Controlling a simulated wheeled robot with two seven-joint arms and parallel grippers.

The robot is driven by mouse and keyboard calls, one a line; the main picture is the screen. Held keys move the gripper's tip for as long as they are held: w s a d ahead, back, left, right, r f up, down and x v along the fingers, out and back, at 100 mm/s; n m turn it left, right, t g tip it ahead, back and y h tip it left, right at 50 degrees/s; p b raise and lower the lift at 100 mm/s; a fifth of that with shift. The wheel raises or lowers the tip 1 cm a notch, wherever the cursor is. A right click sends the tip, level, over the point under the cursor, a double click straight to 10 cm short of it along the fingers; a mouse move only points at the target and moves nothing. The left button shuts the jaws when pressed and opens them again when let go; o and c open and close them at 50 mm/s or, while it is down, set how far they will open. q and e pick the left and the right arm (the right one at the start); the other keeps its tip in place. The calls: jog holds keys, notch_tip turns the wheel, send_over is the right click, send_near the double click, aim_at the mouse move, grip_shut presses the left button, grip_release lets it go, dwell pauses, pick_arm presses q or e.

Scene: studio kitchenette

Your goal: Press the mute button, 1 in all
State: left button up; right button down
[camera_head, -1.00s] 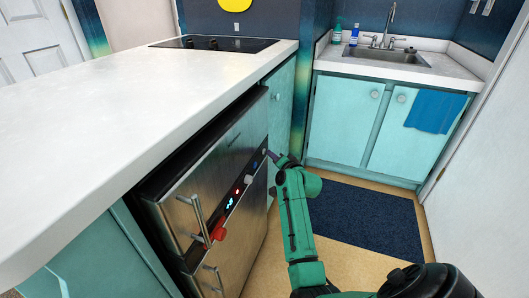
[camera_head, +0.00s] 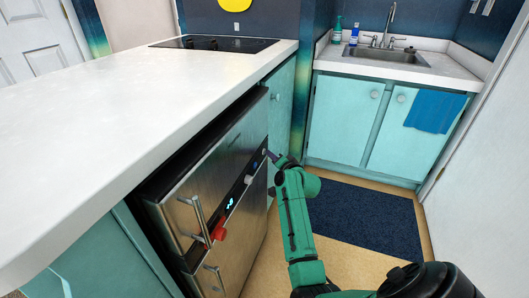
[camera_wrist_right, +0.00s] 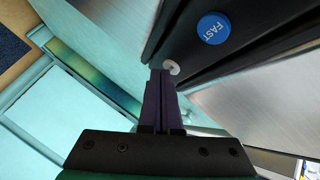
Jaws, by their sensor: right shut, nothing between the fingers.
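My right gripper (camera_head: 268,154) is shut and empty, with its tips at the far end of the dark control panel (camera_head: 238,187) on the steel appliance. In the right wrist view the shut dark fingers (camera_wrist_right: 161,75) reach a small pale round button (camera_wrist_right: 172,68). The tips overlap its edge in the picture and seem to touch it. Its label is hidden or too small to read, so I cannot confirm that it is the mute button. A blue button (camera_wrist_right: 214,28) marked FAST sits beside it on the panel. My left gripper is not in view.
A dark blue mat (camera_head: 365,222) lies on the floor, with sink cabinets behind.

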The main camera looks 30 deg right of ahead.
jog(key=shift+s+d, duration=0.3)
jog(key=shift+s, duration=0.15)
jog(key=s+d, duration=0.1)
jog(key=s, duration=0.1)
jog(key=s+d+p, duration=0.1)
jog(key=s+d, duration=0.1)
dwell(0.3)
jog(key=shift+a, duration=0.1)
dwell(0.6)
